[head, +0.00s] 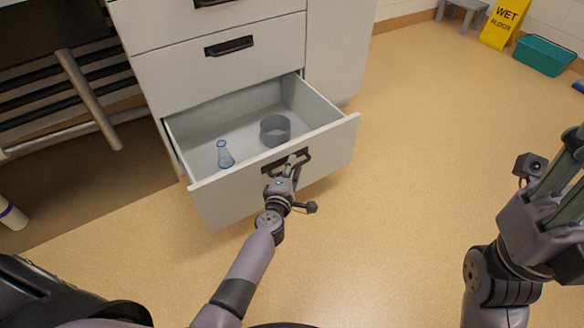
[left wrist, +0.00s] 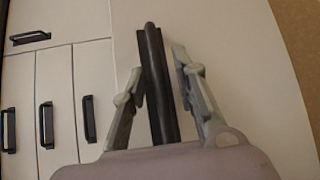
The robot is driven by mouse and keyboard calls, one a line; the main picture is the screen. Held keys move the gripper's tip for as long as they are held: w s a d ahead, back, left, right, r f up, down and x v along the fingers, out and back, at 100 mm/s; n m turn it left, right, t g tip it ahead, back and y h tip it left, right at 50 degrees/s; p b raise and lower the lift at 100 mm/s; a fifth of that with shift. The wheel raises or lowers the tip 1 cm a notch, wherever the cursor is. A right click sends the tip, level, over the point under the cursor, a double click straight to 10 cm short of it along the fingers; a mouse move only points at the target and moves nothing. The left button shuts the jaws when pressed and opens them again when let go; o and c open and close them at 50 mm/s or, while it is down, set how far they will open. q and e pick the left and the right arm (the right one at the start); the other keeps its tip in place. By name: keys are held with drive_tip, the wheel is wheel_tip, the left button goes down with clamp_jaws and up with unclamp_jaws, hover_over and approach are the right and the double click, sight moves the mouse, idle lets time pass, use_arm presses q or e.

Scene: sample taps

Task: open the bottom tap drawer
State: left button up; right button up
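The bottom drawer (head: 225,196) of the white cabinet stands pulled well out, its inside showing. A blue-tinted glass flask (head: 225,155) and a round grey dish (head: 275,130) are in it. My left gripper (head: 290,165) is at the black handle (head: 305,160) on the drawer front. My right gripper (head: 565,180) is at the right edge, partly cut off, away from the drawer.
A closed drawer (head: 220,75) is above the open one. A dark rack with bars (head: 80,85) is at the left. A yellow wet-floor sign (head: 503,22), a teal bin (head: 544,55) and a grey stool (head: 463,10) stand far right. The floor (head: 420,130) right of the drawer is clear.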

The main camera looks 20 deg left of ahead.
use_arm(q)
drive_tip(key=shift+s, duration=0.1)
drive_tip(key=s+d+r, duration=0.1)
drive_tip(key=s, duration=1)
drive_tip(key=shift+s+d+r, duration=0.2)
drive_tip(key=shift+s+r, duration=0.1)
drive_tip(key=shift+r, duration=0.05)
drive_tip(key=shift+r, duration=0.1)
